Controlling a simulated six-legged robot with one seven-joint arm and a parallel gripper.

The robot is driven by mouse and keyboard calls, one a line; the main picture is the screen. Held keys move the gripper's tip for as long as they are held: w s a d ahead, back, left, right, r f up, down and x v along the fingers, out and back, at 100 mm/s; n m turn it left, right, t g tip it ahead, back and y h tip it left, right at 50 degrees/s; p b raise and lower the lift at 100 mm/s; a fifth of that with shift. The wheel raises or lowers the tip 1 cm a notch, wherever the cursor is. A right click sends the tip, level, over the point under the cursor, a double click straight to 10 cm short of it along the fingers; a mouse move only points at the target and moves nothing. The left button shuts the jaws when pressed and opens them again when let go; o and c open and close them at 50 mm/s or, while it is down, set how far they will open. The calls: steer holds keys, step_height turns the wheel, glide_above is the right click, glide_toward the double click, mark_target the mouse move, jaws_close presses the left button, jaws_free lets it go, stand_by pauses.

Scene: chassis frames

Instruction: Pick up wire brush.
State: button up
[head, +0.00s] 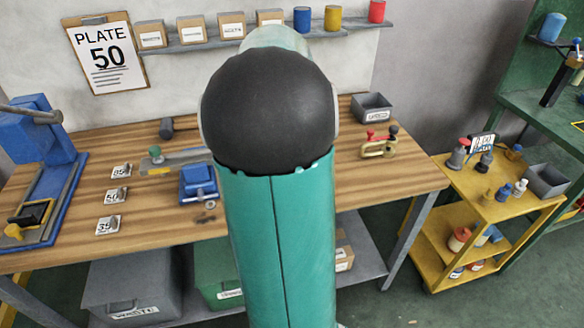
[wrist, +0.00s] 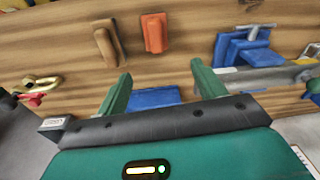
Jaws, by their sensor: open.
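In the wrist view my gripper (wrist: 163,85) is open, with its two green fingers apart and nothing held between them. A brown, wood-coloured block (wrist: 107,42) lies on the bench beyond the left finger. It may be the wire brush, but no bristles show, so I cannot tell for sure. An orange block (wrist: 154,33) lies to its right. A flat blue block (wrist: 153,97) shows between the fingers, partly hidden by the gripper body. In the head view my arm hides the gripper and these blocks.
The wooden bench (head: 400,180) holds a blue vise (head: 198,183) left of my arm and a red-handled clamp (head: 379,144) to the right. A grey bin (head: 371,107) stands at the back right. A yellow cart (head: 497,205) stands beyond the bench's right end.

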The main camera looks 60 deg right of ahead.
steer(key=s+d+f+m+g, duration=0.1)
steer(key=s+d+f, duration=0.4)
steer(key=d, duration=0.4)
steer(key=f, duration=0.4)
steer(key=s+f, duration=0.1)
steer(key=f, duration=0.1)
steer(key=shift+s+f, duration=0.1)
steer(key=shift+f, duration=0.25)
steer(key=shift+s+f, duration=0.1)
steer(key=shift+f, duration=2.7)
steer(key=shift+c, duration=0.4)
steer(key=c, duration=1)
